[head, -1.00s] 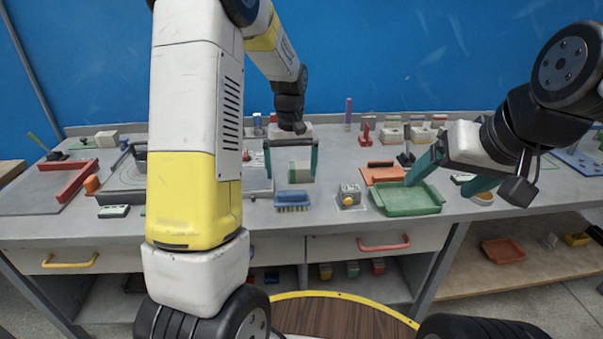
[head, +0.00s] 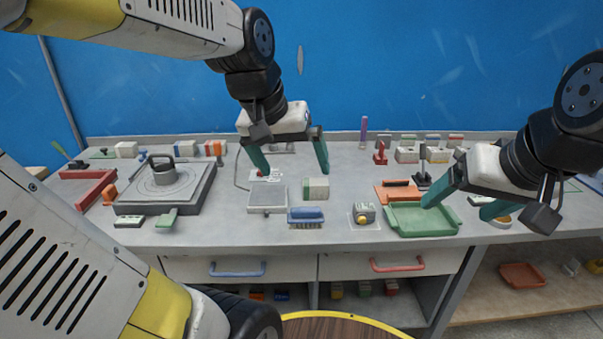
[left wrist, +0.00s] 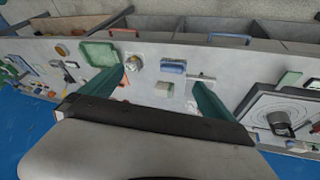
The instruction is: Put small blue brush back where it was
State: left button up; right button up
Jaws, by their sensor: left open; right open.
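The small blue brush (head: 305,213) lies on the grey worktop near its front edge, blue back up and bristles down. It also shows in the left wrist view (left wrist: 173,66). My left gripper (head: 296,168) is open and empty, above and behind the brush, apart from it. In the left wrist view its fingers (left wrist: 164,80) are spread, with the brush beyond them. My right gripper (head: 460,207) is open and empty, over the right part of the green tray (head: 425,232). No gripper touches the brush.
A white and green block (head: 316,189) stands just behind the brush, a grey plate (head: 267,210) left of it. A grey box with a yellow knob (head: 363,214) is to its right. A machine with a round plate (head: 190,190) stands further left. Drawers with handles (head: 237,270) are below.

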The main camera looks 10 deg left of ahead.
pick_arm(q)
jog(key=shift+m+t, duration=0.5)
jog(key=shift+t, duration=0.3)
jog(key=s, duration=0.5)
jog(key=shift+s+d+f, duration=0.15)
jog(key=shift+s+d, duration=0.2)
jog(key=shift+s, duration=0.05)
